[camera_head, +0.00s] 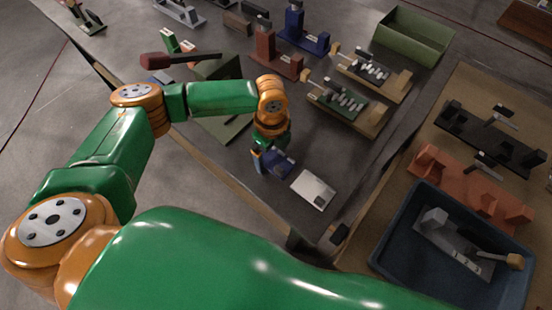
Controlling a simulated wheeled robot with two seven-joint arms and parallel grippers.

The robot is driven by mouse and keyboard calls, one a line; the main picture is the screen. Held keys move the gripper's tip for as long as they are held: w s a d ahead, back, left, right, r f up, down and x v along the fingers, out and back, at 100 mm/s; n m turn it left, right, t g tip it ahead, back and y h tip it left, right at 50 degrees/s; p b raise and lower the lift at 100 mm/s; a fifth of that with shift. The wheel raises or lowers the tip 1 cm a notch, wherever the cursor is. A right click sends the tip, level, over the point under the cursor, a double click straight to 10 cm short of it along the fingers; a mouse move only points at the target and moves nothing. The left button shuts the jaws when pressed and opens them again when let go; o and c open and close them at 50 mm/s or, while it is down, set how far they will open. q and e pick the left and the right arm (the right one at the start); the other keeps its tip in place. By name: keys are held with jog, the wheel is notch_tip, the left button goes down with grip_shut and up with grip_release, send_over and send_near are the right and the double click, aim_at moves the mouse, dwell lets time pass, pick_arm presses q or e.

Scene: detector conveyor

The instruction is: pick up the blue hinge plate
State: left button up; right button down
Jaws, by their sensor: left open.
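My left gripper (268,158) points down at the grey table, near its front edge, and is open. A dark blue piece (280,164), which looks like the blue hinge plate, lies right at its fingertips. The wrist and fingers cover part of it, and I cannot tell whether they touch it. My right gripper is not in view.
A whitish plate (313,190) lies just right of the gripper. Pegged fixtures (345,106), a blue fixture (303,35) and a green bin (413,38) stand farther back. A dark mallet (180,59) lies at the left. A blue tray (393,262) with parts is on the right table.

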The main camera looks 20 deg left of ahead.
pick_arm(q)
jog(key=shift+s+r, duration=0.1)
jog(key=shift+s, duration=0.1)
jog(key=c, duration=1.5)
jog(key=shift+w, duration=0.15)
